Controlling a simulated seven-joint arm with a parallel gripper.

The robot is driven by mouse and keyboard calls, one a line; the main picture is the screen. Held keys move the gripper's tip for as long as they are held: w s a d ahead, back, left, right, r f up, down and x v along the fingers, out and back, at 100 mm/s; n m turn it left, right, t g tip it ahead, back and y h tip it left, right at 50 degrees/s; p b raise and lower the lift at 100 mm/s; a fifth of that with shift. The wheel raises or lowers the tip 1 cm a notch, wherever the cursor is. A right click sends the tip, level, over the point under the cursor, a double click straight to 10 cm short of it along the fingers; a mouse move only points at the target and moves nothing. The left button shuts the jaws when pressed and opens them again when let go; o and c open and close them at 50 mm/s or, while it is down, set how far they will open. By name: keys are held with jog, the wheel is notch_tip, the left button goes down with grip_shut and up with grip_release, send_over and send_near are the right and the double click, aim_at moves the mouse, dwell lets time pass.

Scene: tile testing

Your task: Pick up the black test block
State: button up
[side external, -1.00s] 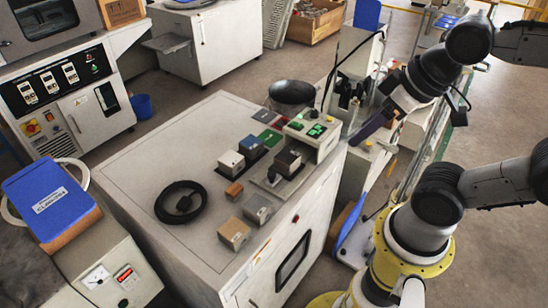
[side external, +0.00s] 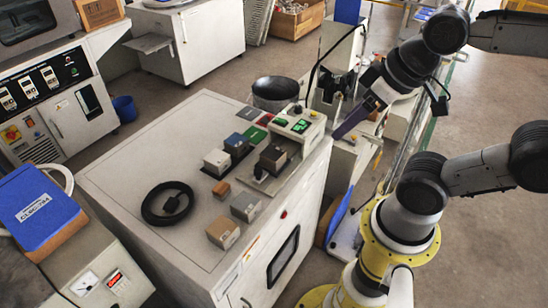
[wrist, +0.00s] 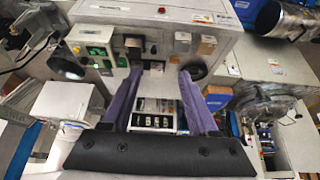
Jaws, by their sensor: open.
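The black test block (side external: 273,157) is a dark cube with a brownish top. It sits on a metal plate at the right side of the light cabinet top (side external: 120,185), beside the device with green lights. In the wrist view the dark block (wrist: 133,42) shows beyond and between the fingers, left of centre. My gripper (side external: 340,134) has long purple fingers and is to the right of the block and above the cabinet's edge, apart from it. In the wrist view the fingers of my gripper (wrist: 160,72) stand wide apart with nothing held between them.
The green-lit device (side external: 298,125) stands right behind the block. The left cabinet top is clear.

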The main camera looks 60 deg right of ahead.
jog(key=o, duration=0.6)
jog(key=shift+o, duration=0.2)
